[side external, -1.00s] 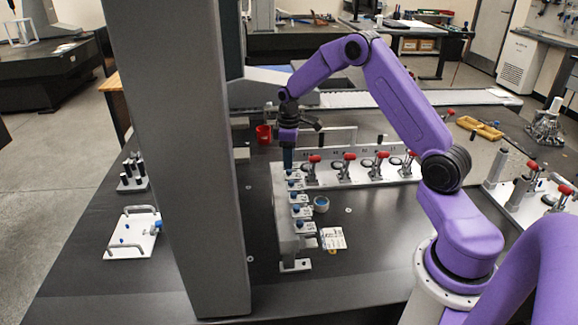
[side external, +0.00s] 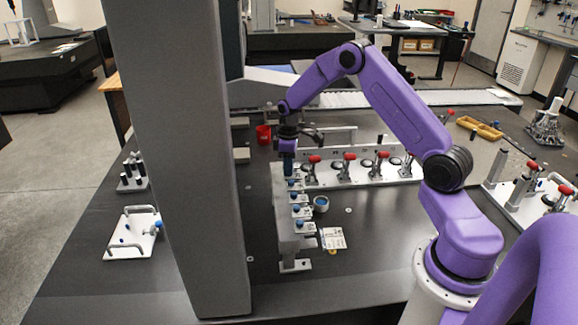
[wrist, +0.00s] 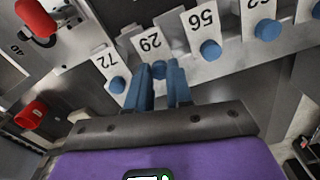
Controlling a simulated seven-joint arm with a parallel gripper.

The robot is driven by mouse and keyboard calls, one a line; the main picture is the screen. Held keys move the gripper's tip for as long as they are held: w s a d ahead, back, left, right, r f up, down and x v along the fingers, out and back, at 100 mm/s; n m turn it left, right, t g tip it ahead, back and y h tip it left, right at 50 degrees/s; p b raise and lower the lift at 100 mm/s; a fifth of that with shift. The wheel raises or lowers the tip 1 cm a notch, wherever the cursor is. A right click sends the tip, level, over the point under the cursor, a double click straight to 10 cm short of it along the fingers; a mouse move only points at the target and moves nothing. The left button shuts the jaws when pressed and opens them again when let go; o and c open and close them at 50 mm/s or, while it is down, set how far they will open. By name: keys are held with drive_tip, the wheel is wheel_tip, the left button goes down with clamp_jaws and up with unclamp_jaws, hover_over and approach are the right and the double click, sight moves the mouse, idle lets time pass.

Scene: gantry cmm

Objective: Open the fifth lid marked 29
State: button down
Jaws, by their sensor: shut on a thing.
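The lid marked 29 (wrist: 149,42) is a white plate with a blue knob, seen upside down in the wrist view between the lids marked 72 (wrist: 106,62) and 56 (wrist: 203,22). My gripper (wrist: 165,72) has its blue fingers shut on the knob of lid 29; the fingers partly hide the knob. I cannot tell whether this lid is raised. In the side view my gripper (side external: 288,168) is at the far end of the row of lids and hides the lid it holds. Nearer lids with blue knobs (side external: 303,225) lie flat along the row.
Red-handled clamps (side external: 349,157) stand on a plate right of my gripper. A red cup (side external: 263,134) is behind it. A grey column (side external: 185,160) stands at left.

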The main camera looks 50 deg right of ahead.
sight(275, 178)
drive_tip(key=shift+w+a, duration=1.5)
drive_tip(key=shift+w, duration=0.05)
drive_tip(key=c, duration=1)
unclamp_jaws()
drive_tip(key=shift+r, duration=0.1)
wheel_tip(275, 178, up, 17)
drive_tip(key=shift+r, duration=0.15)
